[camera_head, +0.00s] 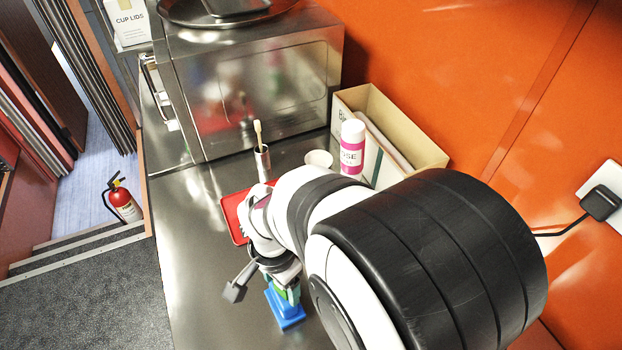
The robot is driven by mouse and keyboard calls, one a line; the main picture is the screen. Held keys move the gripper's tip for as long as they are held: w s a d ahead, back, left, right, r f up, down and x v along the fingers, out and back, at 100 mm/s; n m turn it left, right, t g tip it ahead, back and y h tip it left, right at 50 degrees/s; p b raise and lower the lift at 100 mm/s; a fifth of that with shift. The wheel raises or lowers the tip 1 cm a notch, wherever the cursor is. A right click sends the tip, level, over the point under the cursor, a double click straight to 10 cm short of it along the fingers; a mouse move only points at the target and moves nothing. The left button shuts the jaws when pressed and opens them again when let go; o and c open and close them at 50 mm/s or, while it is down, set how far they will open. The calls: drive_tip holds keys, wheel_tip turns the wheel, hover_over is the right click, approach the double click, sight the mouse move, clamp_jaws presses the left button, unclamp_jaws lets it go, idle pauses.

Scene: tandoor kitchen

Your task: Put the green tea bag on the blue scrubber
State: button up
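The blue scrubber (290,321) lies on the steel counter near the bottom middle, below my gripper. The green tea bag (293,293) shows as a small green patch right at my gripper (281,285), directly over the scrubber in the picture. My gripper points down at the scrubber, and my arm reaches in from the right, covering part of the view. The fingertips are small and partly hidden. I cannot tell whether they are shut on the tea bag, or whether the bag touches the scrubber or is just above it.
A red tray (234,214) lies behind my wrist. Beyond it stand a metal cup with a brush (262,162), a white bowl (319,159), a pink-labelled bottle (352,150) and an open cardboard box (408,130). The counter (195,270) is clear at the left.

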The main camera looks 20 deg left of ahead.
wheel_tip(320, 180, up, 12)
drive_tip(key=s+d+r+m, duration=0.1)
drive_tip(key=s+d+r, duration=0.1)
drive_tip(key=d, duration=1.3)
drive_tip(key=s+d+f+y, duration=0.1)
drive_tip(key=s+d+f, duration=0.1)
drive_tip(key=s+d, duration=0.4)
drive_tip(key=shift+s+d+y, duration=0.25)
drive_tip(key=shift+d+y, duration=0.15)
drive_tip(key=shift+d, duration=0.05)
